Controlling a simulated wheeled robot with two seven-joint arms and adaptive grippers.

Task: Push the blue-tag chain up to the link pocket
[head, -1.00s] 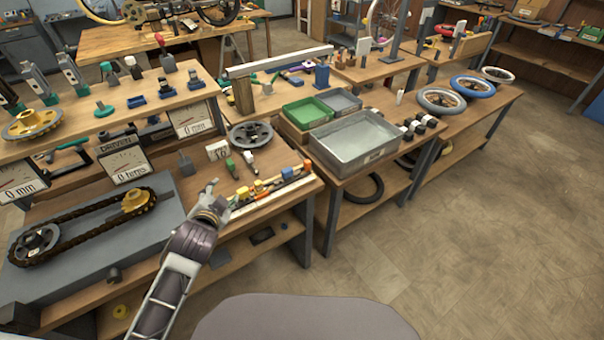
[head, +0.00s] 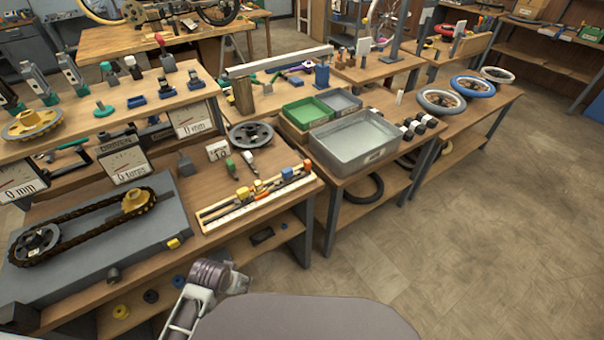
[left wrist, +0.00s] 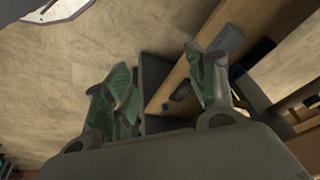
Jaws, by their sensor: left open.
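A long shallow wooden tray (head: 228,211) lies along the front edge of the left bench in the head view. Dark chain strips lie in it, with small coloured tags. A blue tag (head: 287,173) stands toward its right end, and a yellow tag (head: 243,193) stands left of it. The chain parts are too small to tell apart, and I cannot make out the link pocket. My left gripper (head: 238,283) is low in front of the bench, apart from the tray. In the left wrist view its green-padded fingers (left wrist: 165,88) are spread and empty. My right gripper is not in view.
A grey chain-drive base (head: 75,285) stands left of the tray, with a small yellow piece (head: 173,243) at its edge. A dark sprocket (head: 250,134) lies behind the tray. A metal bin (head: 355,150) stands right. The floor in front is clear.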

